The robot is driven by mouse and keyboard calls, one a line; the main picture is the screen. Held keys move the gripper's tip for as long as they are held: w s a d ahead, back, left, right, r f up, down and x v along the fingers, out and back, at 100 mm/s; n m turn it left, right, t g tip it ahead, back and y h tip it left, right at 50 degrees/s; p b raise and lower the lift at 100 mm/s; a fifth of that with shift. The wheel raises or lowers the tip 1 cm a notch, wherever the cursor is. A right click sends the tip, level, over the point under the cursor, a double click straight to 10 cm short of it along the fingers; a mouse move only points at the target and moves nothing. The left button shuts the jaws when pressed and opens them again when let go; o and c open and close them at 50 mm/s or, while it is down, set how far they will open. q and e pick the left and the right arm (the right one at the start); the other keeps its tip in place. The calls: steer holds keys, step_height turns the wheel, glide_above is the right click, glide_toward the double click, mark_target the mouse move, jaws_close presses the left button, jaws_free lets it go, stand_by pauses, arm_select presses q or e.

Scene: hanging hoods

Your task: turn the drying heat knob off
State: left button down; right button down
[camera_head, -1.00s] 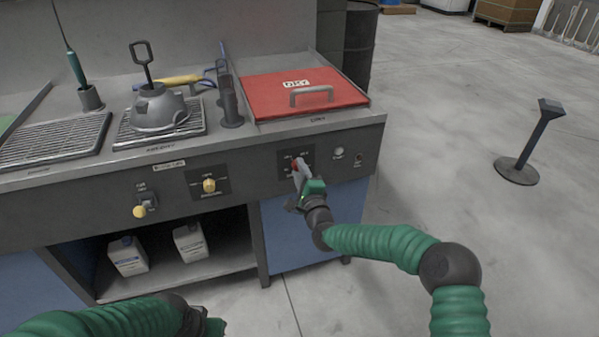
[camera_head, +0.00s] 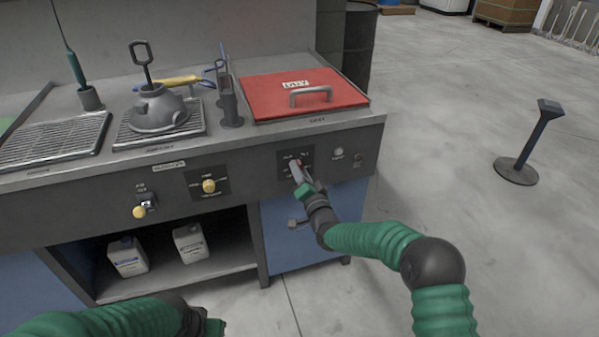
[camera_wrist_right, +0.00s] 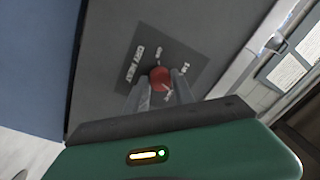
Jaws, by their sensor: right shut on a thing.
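The drying heat knob is a red knob (camera_wrist_right: 160,78) on a dark label plate reading "DRY HEAT" (camera_wrist_right: 152,62) in the right wrist view. In the head view the knob (camera_head: 299,163) is mostly hidden by my right gripper (camera_head: 297,170), on the front panel below the red lid. My right gripper's fingers (camera_wrist_right: 160,90) stand on both sides of the knob and are shut on it. My left gripper (camera_head: 205,325) is low at the bottom of the head view, and its fingers cannot be made out.
A yellow knob (camera_head: 209,186) and a yellow-ended lever (camera_head: 140,211) sit further left on the panel. A red lid (camera_head: 345,95) with a handle lies on top. White jugs (camera_head: 190,243) stand on the shelf below. Open floor lies to the right.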

steer(key=n+b, duration=0.1)
steer(key=n, duration=0.8)
steer(key=n+g, duration=0.1)
steer(key=n, duration=0.8)
steer(key=n+b, duration=0.1)
steer(key=n, duration=0.8)
steer(key=shift+d+f+n+b, duration=0.15)
steer(key=shift+f+n+b, duration=0.15)
steer(key=shift+b, duration=0.05)
